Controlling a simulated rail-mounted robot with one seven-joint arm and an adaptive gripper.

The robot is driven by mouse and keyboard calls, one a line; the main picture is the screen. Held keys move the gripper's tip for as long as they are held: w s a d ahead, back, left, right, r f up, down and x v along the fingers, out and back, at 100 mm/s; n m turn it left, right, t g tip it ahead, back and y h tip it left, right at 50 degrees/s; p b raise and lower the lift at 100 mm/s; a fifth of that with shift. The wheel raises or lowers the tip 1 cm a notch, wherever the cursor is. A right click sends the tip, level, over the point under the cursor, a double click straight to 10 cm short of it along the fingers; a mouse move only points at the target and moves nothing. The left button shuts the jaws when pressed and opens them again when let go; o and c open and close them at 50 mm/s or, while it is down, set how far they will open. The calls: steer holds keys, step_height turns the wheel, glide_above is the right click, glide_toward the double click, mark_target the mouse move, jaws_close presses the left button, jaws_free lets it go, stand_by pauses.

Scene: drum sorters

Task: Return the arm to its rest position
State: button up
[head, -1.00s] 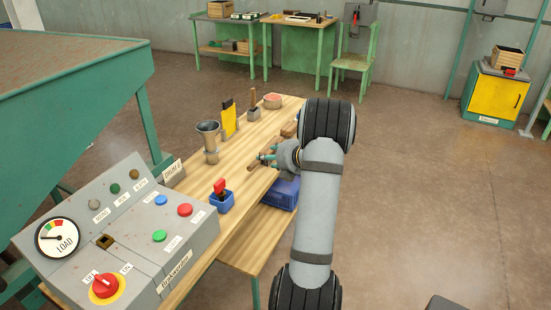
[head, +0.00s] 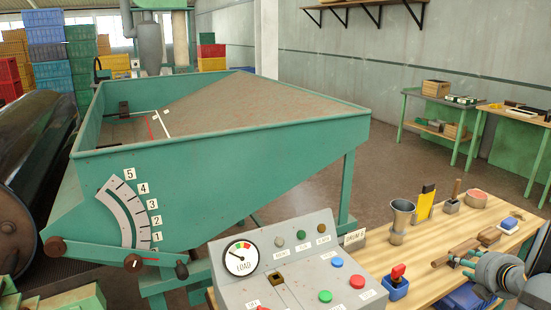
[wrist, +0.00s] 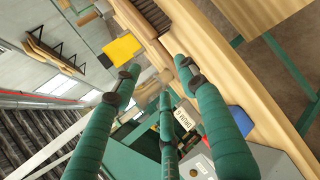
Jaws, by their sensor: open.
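My gripper (head: 464,260) shows at the right edge of the head view, at the workbench's edge beside a wooden piece (head: 455,252). Its green fingers are spread apart with nothing between them; they fill much of the wrist view (wrist: 158,78). Part of my grey arm shows behind the gripper; the rest is out of the picture. Whether the fingers touch the bench cannot be told.
The wooden workbench (head: 415,262) holds a metal cup (head: 401,215), a yellow-and-black item (head: 425,202), a blue holder with a red handle (head: 396,285) and a grey control panel (head: 300,265). A large green hopper (head: 250,160) stands left. Open floor lies beyond the bench.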

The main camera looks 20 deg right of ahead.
mark_target(447, 256)
steer(key=x, duration=1)
steer(key=shift+w+f, duration=0.2)
steer(key=shift+w, duration=0.05)
steer(key=shift+r, duration=0.1)
steer(key=shift+p, duration=0.3)
